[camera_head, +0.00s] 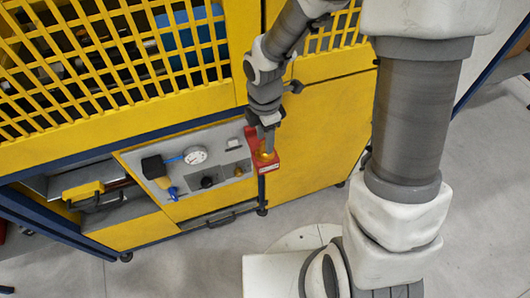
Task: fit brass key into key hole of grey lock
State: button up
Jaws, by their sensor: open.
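My gripper (268,138) points down at the right end of the grey control panel, just above a small red holder. Its jaws are open, though the fingers are small and partly hidden. A small brass-coloured piece (267,155) shows at the red holder, directly below the fingertips. It may be the brass key, but its shape is too small to make out. I cannot tell whether the fingers touch it. I cannot clearly pick out the grey lock or its key hole.
The red holder (252,142) stands at the corner of a yellow machine (320,112) with mesh guards. Floor in front is clear.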

jog(key=shift+f, duration=0.9)
jog(key=shift+c, duration=0.3)
grip_shut()
dwell(0.4)
